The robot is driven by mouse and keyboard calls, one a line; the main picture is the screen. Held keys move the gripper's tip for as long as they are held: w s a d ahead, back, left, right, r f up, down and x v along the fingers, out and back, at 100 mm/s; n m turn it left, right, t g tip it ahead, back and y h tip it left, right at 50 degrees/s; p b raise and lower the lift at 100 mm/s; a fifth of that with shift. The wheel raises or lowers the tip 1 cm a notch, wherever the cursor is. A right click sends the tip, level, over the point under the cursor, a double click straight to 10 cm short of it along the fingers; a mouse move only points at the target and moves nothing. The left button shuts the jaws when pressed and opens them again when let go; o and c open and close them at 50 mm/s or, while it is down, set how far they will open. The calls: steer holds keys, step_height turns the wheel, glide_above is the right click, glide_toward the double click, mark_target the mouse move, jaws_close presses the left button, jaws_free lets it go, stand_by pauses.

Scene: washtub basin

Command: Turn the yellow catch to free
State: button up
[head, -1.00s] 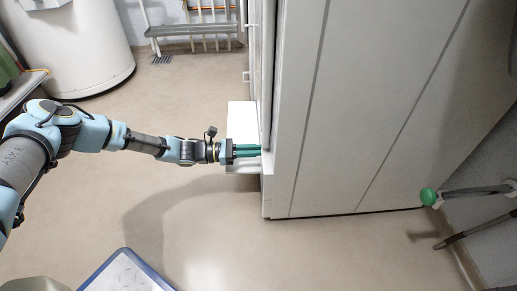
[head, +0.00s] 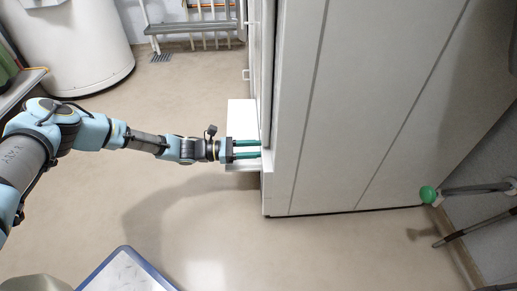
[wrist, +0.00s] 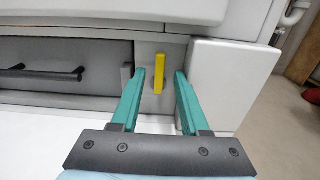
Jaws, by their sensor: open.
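The yellow catch (wrist: 159,72) is a narrow bar standing nearly upright on a pale panel, in the upper middle of the wrist view. A dark round piece shows beside its lower part. My gripper (wrist: 159,78) is open, with one green finger to the left of the catch and one to the right. Gaps show on both sides, and nothing is held. In the head view my gripper (head: 258,149) reaches the left side of the large white cabinet (head: 350,110). The catch is hidden there.
A grey drawer front (wrist: 60,65) with a dark bar handle (wrist: 40,73) lies left of the catch. A white block (wrist: 215,85) stands close on the right. A white ledge (head: 240,112) sticks out beneath my gripper. Floor is clear left of the cabinet.

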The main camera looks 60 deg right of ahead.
steer(key=p+v, duration=0.2)
steer(key=v, duration=0.9)
steer(key=shift+s+p, duration=0.1)
steer(key=shift+p, duration=0.2)
